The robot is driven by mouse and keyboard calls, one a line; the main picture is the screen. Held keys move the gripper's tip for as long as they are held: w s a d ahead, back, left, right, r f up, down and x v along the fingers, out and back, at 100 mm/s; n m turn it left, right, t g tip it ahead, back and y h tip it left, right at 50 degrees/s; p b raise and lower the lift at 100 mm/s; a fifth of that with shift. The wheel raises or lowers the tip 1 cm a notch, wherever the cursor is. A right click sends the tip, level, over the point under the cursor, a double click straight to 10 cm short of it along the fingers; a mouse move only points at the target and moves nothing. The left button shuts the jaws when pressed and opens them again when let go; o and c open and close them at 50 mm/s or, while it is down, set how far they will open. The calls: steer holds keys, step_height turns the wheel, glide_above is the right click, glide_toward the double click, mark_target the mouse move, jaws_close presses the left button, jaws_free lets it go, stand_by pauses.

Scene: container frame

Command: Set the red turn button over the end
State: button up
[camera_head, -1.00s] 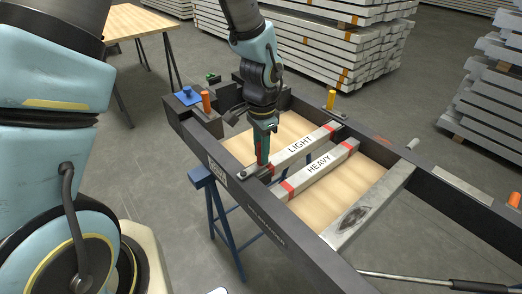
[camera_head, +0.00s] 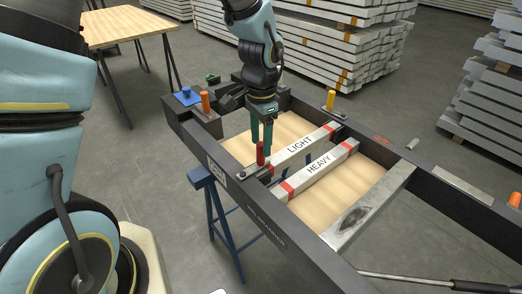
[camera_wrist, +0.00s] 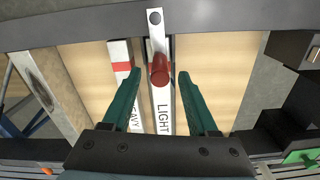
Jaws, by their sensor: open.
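The red turn button (camera_head: 261,153) is an upright red knob on a flat metal strip (camera_wrist: 155,22). The strip is bolted to the dark frame and points inward, in line with the bar marked LIGHT (camera_head: 299,146). In the wrist view the red knob (camera_wrist: 160,68) stands at the near end of the LIGHT bar (camera_wrist: 163,112), and the strip appears to lie over that end. My gripper (camera_head: 262,140) is open above the knob. In the wrist view its two green fingers stand apart on either side of the knob, not touching it.
The bar marked HEAVY (camera_head: 320,170) lies parallel beside LIGHT. The dark frame (camera_head: 290,232) surrounds both. An orange peg (camera_head: 205,101), a blue knob (camera_head: 186,92) and a yellow peg (camera_head: 330,100) stand on the frame. A worn bare bar (camera_head: 366,210) crosses on the right.

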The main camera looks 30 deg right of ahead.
step_height(320, 180, up, 7)
steer(key=shift+b, duration=0.35)
stand_by(0.3)
steer(key=w+a+n, duration=0.3)
steer(key=a, duration=0.4)
steer(key=w+a+n, duration=0.3)
steer(key=w+a, duration=0.1)
steer(key=a, duration=0.2)
steer(key=s+a+n+t, duration=0.1)
steer(key=a+n, duration=0.9)
steer(key=a, duration=0.9)
steer(key=shift+a+r+n+t, duration=0.2)
steer(key=shift+r+n+t, duration=0.1)
